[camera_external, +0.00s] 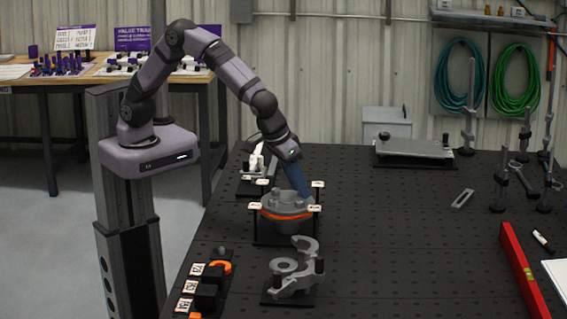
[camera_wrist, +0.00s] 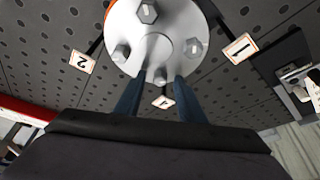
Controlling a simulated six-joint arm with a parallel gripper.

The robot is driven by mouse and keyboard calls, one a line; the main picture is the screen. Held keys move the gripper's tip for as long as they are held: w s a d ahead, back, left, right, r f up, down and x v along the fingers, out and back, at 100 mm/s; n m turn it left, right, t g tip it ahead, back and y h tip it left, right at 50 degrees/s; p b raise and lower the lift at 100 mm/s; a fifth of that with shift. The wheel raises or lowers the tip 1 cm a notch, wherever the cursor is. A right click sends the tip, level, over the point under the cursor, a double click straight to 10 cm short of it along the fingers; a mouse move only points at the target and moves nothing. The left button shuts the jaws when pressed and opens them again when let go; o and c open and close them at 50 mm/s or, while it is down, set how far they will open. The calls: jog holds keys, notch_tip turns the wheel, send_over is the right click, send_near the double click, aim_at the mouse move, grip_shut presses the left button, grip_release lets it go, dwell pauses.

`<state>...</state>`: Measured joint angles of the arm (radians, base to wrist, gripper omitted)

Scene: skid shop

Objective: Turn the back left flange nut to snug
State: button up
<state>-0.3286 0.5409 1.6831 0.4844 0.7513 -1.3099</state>
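The grey flange (camera_external: 287,214) with an orange ring stands on a black stand on the bench. In the wrist view the round flange face (camera_wrist: 158,45) carries several hex nuts: a top nut (camera_wrist: 148,12), a left nut (camera_wrist: 121,53), a right nut (camera_wrist: 194,47) and a near nut (camera_wrist: 160,75). I cannot tell for sure which is the back left one. My gripper (camera_wrist: 158,82) has its two blue fingers apart, one on each side of the near nut, with gaps showing. In the external view my gripper (camera_external: 304,190) points down at the flange's back right side.
Small label cards surround the flange, including a left card (camera_wrist: 80,62) and a right card (camera_wrist: 240,48). A grey bracket (camera_external: 294,270) stands in front. A white device (camera_external: 257,160) stands behind left. The bench between is mostly clear.

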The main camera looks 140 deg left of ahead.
grip_shut()
